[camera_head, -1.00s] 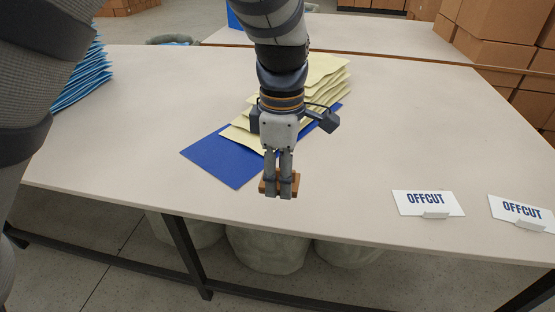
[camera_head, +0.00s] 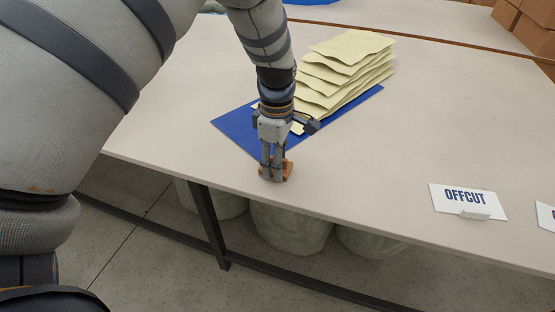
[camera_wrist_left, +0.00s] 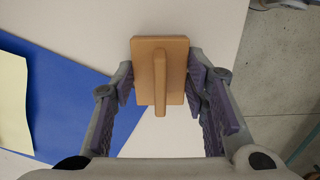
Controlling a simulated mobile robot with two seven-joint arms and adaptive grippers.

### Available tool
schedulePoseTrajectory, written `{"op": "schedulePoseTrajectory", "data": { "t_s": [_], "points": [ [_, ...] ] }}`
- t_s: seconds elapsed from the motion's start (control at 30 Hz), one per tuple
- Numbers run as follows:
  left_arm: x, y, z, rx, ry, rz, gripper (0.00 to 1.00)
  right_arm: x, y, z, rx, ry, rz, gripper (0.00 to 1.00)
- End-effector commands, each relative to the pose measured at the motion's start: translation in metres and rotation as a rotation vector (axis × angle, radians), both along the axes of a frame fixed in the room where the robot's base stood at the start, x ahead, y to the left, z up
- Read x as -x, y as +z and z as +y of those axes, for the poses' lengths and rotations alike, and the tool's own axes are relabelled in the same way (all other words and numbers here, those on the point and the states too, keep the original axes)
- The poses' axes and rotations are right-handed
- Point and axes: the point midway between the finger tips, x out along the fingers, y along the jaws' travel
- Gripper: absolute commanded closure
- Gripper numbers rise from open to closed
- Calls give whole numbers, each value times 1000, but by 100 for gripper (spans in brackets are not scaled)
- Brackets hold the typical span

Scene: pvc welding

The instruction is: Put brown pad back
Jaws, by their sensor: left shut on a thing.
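The brown pad (camera_wrist_left: 175,52) is a small rectangular block with a raised handle bar along its middle. My left gripper (camera_head: 271,178) is shut on the brown pad (camera_head: 288,170) near the front edge of the table. In the left wrist view the pad lies between the two fingers (camera_wrist_left: 165,95), over the pale table top. I cannot tell whether the pad touches the table. My right gripper is not in view.
A blue sheet (camera_head: 236,126) lies on the table (camera_head: 450,120) behind the gripper, with a stack of cream folded sheets (camera_head: 345,75) on it. White OFFCUT signs (camera_head: 467,200) stand at the right. The table between them is clear. Grey bins (camera_head: 290,228) stand underneath.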

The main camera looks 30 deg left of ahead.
Motion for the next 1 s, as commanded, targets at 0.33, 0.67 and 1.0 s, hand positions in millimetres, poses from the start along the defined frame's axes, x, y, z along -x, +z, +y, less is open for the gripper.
{"op": "schedulePoseTrajectory", "data": {
  "t_s": [0.33,0.67,1.0],
  "points": [
    [0,-2,0,0,0,0,39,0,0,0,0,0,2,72],
    [-2,31,0,-2,0,-9,39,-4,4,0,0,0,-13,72],
    [-1,111,1,-1,0,-3,39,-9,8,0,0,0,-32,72]
  ]
}}
